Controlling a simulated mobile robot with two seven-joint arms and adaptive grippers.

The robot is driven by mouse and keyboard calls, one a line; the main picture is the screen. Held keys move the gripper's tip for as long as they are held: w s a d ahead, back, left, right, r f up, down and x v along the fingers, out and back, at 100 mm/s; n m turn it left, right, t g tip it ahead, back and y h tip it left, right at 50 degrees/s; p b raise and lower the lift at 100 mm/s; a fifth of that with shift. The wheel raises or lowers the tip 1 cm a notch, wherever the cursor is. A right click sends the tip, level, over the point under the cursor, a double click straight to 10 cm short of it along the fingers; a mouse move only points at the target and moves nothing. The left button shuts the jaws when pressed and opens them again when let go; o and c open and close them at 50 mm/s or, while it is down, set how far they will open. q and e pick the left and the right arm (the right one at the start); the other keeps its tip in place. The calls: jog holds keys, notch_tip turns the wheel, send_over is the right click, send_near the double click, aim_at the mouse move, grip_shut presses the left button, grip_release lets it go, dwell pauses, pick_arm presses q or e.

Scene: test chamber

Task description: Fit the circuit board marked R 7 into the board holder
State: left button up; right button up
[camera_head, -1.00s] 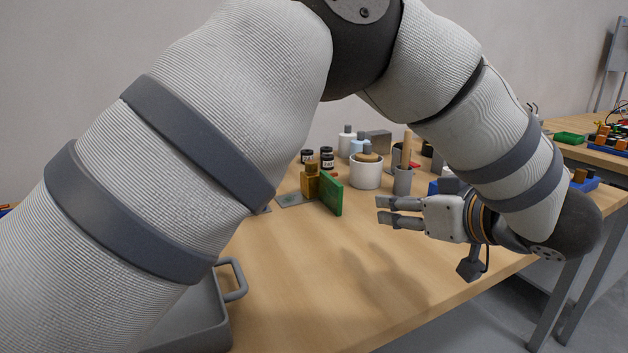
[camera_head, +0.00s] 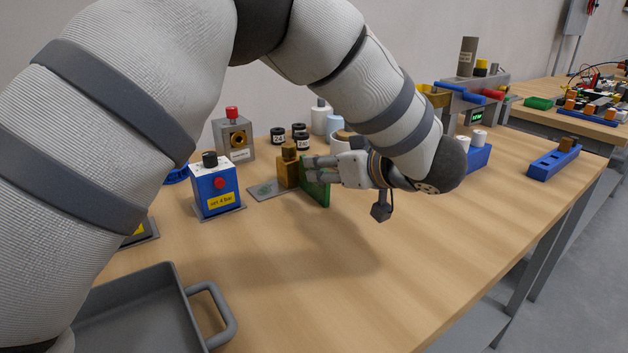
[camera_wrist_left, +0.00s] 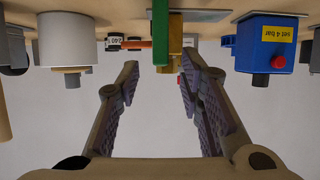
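A green circuit board (camera_head: 318,190) stands upright on the table, against or close beside a brass block with a knob (camera_head: 289,168) on a grey plate (camera_head: 268,190). No R 7 mark is readable, and I cannot tell which thing is the board holder. My left gripper (camera_head: 311,167) is at the board's upper part, its fingers overlapping it in the head view. In the left wrist view the fingers (camera_wrist_left: 160,80) are spread apart, with the board (camera_wrist_left: 161,32) seen edge-on in the gap between them. Contact is not visible. My right gripper is not in view.
A blue box labelled "set 4 bar" (camera_head: 214,188) stands left of the plate. A grey tray (camera_head: 180,290) lies at the front left. Black jars (camera_head: 300,138) and white containers (camera_head: 320,118) stand behind. The table's front middle is clear.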

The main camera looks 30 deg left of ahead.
pick_arm(q)
jog(key=x, duration=0.4)
jog(key=shift+w+a+f, duration=0.1)
jog(key=shift+a+f, duration=0.2)
grip_shut()
